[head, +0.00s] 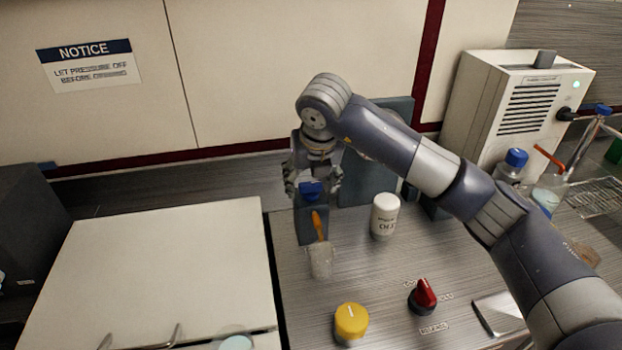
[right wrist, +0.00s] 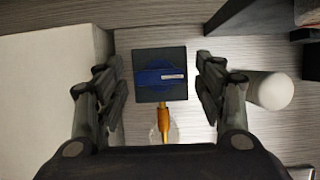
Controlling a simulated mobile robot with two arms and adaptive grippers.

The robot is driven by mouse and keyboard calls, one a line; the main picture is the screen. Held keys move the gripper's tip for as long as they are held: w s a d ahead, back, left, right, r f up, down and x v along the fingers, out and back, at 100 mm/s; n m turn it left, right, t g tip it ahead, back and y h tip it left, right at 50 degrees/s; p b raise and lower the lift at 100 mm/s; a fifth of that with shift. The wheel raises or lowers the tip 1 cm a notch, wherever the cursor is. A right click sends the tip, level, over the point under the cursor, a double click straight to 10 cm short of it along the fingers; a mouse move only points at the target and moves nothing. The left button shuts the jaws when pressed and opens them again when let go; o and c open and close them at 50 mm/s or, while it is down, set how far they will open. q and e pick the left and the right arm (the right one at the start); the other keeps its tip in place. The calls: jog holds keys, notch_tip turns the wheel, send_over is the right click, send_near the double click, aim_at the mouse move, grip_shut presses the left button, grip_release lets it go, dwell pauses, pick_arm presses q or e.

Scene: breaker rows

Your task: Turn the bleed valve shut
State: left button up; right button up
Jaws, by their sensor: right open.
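The bleed valve has a blue knob (head: 312,189) on a dark square block (head: 311,228), with an orange spout (head: 318,226) coming off its front. A clear beaker (head: 321,262) stands under the spout. In the right wrist view the blue knob (right wrist: 152,77) sits between my fingers, with a pale mark on its right part. My right gripper (head: 312,184) points down over the valve. Its fingers are open on both sides of the knob (right wrist: 160,88), with a gap on each side. My left gripper is in neither view.
A white bottle (head: 385,217) stands close right of the valve. A yellow knob (head: 351,322) and a red knob (head: 424,295) are nearer the front. A raised pale panel (head: 160,265) lies left. A vented box (head: 515,110) stands back right. A notice (head: 88,66) hangs on the wall.

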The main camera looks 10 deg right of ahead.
jog(key=c, duration=1.1)
jog(key=shift+o, duration=0.2)
